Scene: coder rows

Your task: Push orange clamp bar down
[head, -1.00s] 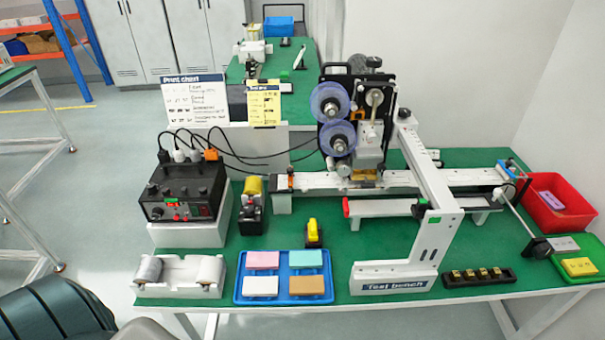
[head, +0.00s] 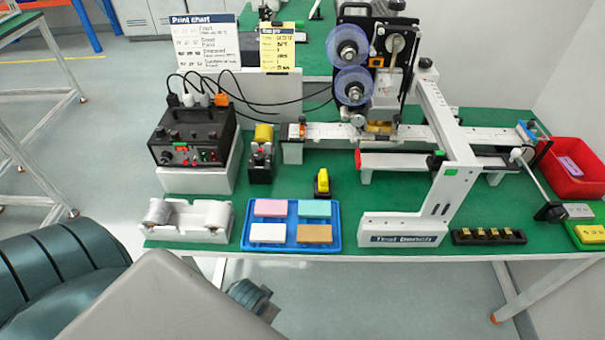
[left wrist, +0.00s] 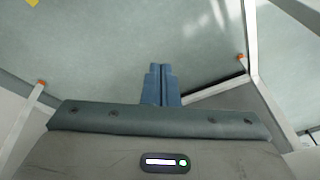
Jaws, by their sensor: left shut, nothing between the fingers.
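The coder machine (head: 378,70) stands at the back of the green bench in the head view, with two blue reels on its front. A small orange part (head: 375,62) shows on its face, beside the upper reel. Another small orange part (head: 301,131) sits at the left end of the white rail. I cannot tell which one is the clamp bar. My left gripper (left wrist: 161,72) is shut and empty in the left wrist view, over bare floor and away from the machine. My right gripper is not in view.
A white frame (head: 447,150) stands in front of the machine's right side. A black control box (head: 195,135) with cables, a blue tray (head: 292,240) of coloured blocks and a yellow-topped part (head: 322,182) occupy the bench. A red bin (head: 578,186) is at right.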

